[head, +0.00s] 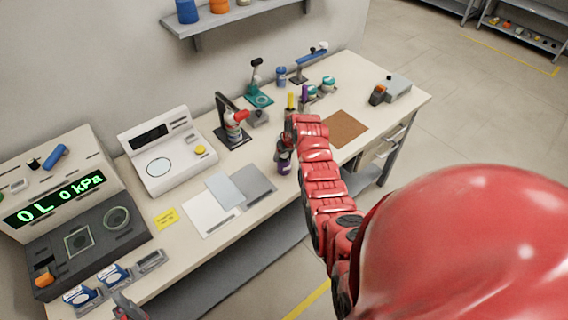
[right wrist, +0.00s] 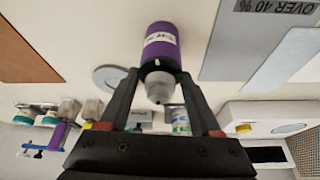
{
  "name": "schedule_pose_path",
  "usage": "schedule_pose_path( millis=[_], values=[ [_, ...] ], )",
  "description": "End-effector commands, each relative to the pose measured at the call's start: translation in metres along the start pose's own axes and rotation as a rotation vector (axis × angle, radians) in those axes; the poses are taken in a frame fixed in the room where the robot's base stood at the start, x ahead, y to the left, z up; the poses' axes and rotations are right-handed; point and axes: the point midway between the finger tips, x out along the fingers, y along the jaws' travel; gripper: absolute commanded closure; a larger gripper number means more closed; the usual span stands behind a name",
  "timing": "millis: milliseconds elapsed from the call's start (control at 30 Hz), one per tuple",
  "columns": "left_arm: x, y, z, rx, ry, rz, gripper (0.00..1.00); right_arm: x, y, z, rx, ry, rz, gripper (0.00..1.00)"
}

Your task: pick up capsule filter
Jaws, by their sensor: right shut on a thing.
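The capsule filter, a purple cylinder with a white label and a clear-grey neck, shows in the right wrist view (right wrist: 160,48). My right gripper (right wrist: 159,76) is shut on its neck, one dark finger on each side. In the head view the purple body (head: 284,168) shows just below my right gripper (head: 286,148), over the bench's front part. I cannot tell whether it touches the bench. The label text is too blurred to read. My left gripper (head: 128,308) shows partly at the bottom left edge, apart from the filter; its fingers are unclear.
Grey and white sheets (head: 240,188) lie left of the held filter. A white scale (head: 160,155) and a black stand (head: 232,125) are behind. A brown mat (head: 346,128) lies to the right.

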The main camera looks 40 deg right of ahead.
Motion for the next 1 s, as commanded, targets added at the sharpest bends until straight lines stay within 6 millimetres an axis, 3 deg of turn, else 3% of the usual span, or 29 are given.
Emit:
schedule_pose_path(
  millis=[33,100,733,967,1000],
  values=[
    [0.000,0.000,0.000,0.000,0.000,0.000,0.02,0.000,0.000,0.000,0.000,0.000,0.000,0.88],
    [0.000,0.000,0.000,0.000,0.000,0.000,0.02,0.000,0.000,0.000,0.000,0.000,0.000,1.00],
    [-0.006,0.000,0.001,0.000,0.000,0.000,0.02,-0.004,0.000,-0.002,-0.001,0.000,0.000,1.00],
    [-0.033,0.002,0.006,0.000,0.000,0.000,0.02,-0.030,0.000,-0.014,-0.003,0.009,0.004,1.00],
    [-0.029,0.002,0.005,0.000,-0.001,0.000,0.02,-0.033,-0.003,-0.008,-0.001,0.006,0.002,1.00]
  ],
)
